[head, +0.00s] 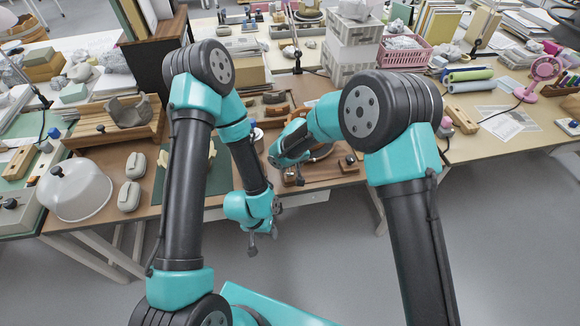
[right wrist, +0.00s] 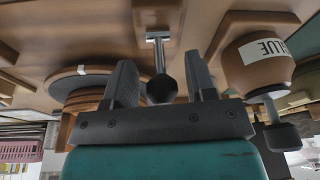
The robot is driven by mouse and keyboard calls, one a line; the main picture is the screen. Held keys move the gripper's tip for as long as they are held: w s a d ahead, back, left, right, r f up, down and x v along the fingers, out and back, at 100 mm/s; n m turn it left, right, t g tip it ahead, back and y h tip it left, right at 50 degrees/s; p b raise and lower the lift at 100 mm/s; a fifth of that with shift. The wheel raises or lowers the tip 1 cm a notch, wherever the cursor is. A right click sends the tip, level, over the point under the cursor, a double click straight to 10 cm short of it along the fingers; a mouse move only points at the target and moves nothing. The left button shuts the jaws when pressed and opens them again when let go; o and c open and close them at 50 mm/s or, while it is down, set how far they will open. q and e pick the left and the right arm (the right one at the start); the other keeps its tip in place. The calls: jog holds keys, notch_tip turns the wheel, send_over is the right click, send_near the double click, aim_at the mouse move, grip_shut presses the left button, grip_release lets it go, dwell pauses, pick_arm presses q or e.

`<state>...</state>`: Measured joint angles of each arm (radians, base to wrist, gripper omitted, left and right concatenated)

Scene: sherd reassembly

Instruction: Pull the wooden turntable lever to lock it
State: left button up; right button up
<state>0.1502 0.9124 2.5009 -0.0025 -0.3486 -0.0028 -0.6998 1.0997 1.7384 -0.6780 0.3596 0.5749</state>
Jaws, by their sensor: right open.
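In the right wrist view, a lever with a metal rod and a dark ball knob (right wrist: 162,90) stands between the fingers of my right gripper (right wrist: 163,85). The fingers are apart on either side of the knob, with gaps visible. The turntable (right wrist: 85,82), a dark grey disc over a wooden base, is left of the fingers. In the head view my right gripper (head: 299,178) is over the front of the middle table, and my arm hides much of the turntable. My left gripper (head: 263,242) hangs in front of the table edge, holding nothing visible; its finger opening is unclear.
A brown jar (right wrist: 262,65) with a partly visible label stands close right of the right fingers in the wrist view. In the head view, a white dome (head: 75,190) and a wooden tray with a sherd (head: 118,122) are at left. A pink basket (head: 403,55) is behind.

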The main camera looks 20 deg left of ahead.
jog(key=v, duration=1.5)
jog(key=shift+r, duration=0.4)
jog(key=shift+s, duration=0.1)
